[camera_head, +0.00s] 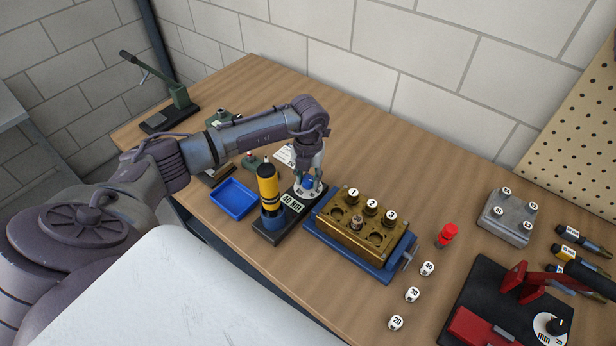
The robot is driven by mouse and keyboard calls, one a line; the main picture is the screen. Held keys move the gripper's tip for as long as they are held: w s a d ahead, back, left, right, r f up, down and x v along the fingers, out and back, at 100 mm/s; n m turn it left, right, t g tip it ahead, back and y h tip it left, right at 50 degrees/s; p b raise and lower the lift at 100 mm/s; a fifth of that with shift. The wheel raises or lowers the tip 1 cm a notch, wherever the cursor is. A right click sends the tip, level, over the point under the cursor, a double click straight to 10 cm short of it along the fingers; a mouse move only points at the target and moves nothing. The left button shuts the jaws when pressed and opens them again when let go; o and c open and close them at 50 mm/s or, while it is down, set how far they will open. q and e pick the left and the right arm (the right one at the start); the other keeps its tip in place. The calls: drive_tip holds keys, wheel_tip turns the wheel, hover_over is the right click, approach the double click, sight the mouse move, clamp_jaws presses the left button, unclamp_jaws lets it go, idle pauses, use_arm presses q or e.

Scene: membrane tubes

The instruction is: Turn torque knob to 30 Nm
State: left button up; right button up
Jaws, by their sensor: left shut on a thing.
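The torque knob (308,182) is a small blue knob on a white dial (301,194), on a black base (265,237) near the middle of the table. My left gripper (312,184) points down from above and is shut on the knob, with its fingers partly covering it. The dial's marks are too small to read, and the gripper hides part of them. A white label (292,202) on the base seems to end in "NM", but I cannot read its number surely. A yellow and black driver (268,187) stands upright on the same base. My right gripper is not in view.
A blue tray (233,199) lies left of the base. A brass block (350,238) with numbered caps sits in a blue holder close on the right. Numbered white caps (412,294), a red object (446,235) and a red-and-black tool with another dial (549,328) lie farther right.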

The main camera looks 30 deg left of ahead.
use_arm(q)
clamp_jaws()
drive_tip(key=n, duration=0.4)
drive_tip(key=shift+n, duration=0.3)
drive_tip(key=shift+w+n, duration=0.1)
drive_tip(key=shift+n, duration=1.5)
drive_tip(key=o, duration=1.1)
unclamp_jaws()
